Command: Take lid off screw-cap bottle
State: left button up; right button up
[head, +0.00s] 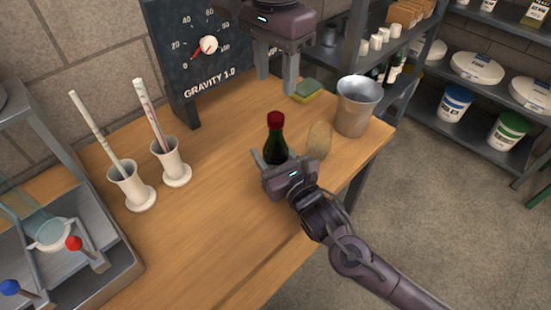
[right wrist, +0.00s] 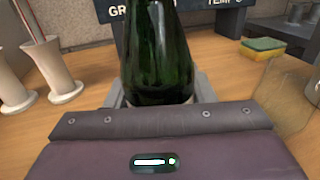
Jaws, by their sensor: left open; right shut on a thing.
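A dark green bottle (head: 274,148) with a red screw cap (head: 276,119) stands upright on the wooden table (head: 225,215). The cap is on the bottle's neck. My right gripper (head: 275,162) is shut on the lower part of the bottle. In the right wrist view the bottle (right wrist: 158,55) rises between the fingers, and its top is out of the picture. My left gripper (head: 276,78) is open and empty, fingers pointing down, above and behind the cap and apart from it.
A metal bucket (head: 357,107), a see-through tan object (head: 318,140) and a sponge (head: 307,91) are right of the bottle. Two white cylinders (head: 171,163) (head: 131,187) with tubes stand left. A gauge board (head: 190,60) stands behind. The table front is clear.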

aim_at(275, 116)
pick_arm(q)
jog(key=m, duration=0.3)
jog(key=shift+m, duration=0.4)
jog(key=m, duration=1)
jog(key=shift+m, duration=0.4)
jog(key=m, duration=0.6)
jog(key=shift+m, duration=0.3)
jog(key=m, duration=1.2)
jog(key=shift+m, duration=0.4)
jog(key=m, duration=1.5)
jog(key=shift+f+m, duration=0.3)
jog(key=shift+f, duration=0.25)
notch_tip(275, 116, down, 7)
jog(key=shift+r, duration=0.1)
